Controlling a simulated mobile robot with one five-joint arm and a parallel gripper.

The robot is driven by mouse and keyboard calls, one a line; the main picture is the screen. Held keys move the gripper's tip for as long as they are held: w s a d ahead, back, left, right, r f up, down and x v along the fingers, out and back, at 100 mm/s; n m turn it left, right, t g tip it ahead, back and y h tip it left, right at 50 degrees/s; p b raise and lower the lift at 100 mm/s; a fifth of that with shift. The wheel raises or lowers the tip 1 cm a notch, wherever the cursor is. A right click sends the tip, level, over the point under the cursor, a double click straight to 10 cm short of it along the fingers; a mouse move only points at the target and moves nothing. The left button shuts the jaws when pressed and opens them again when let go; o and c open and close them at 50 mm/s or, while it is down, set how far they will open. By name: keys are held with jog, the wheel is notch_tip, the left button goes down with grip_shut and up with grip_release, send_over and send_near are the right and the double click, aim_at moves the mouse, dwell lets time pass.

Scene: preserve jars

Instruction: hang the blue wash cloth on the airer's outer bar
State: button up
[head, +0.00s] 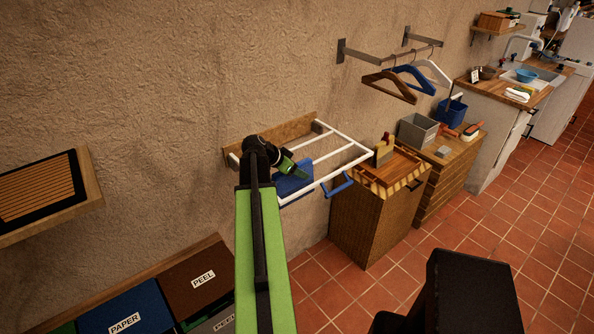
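The white airer (345,163) is fixed to a wooden board on the wall, its bars standing out over the floor. Its outer bar (318,183) is the one farthest from the wall. A blue cloth (291,187) shows as a flat panel at the airer's left part, just below and beside my gripper. My gripper (297,171), with green fingers, is over the airer, close to the cloth. Whether its fingers grip the cloth, or the cloth rests on a bar, I cannot tell. A second blue thing, a thin loop (339,186), hangs at the outer bar.
A wooden cabinet (358,218) stands right of the airer, near its end. Hangers (398,84) hang from a wall rail above right. A slatted wooden shelf (45,190) is at left. Tiled floor is open at right.

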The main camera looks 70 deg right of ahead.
jog(key=shift+r, duration=0.1)
jog(key=p+v, duration=1.2)
jog(key=v, duration=0.5)
jog(key=shift+a, duration=0.2)
jog(key=shift+w, duration=0.1)
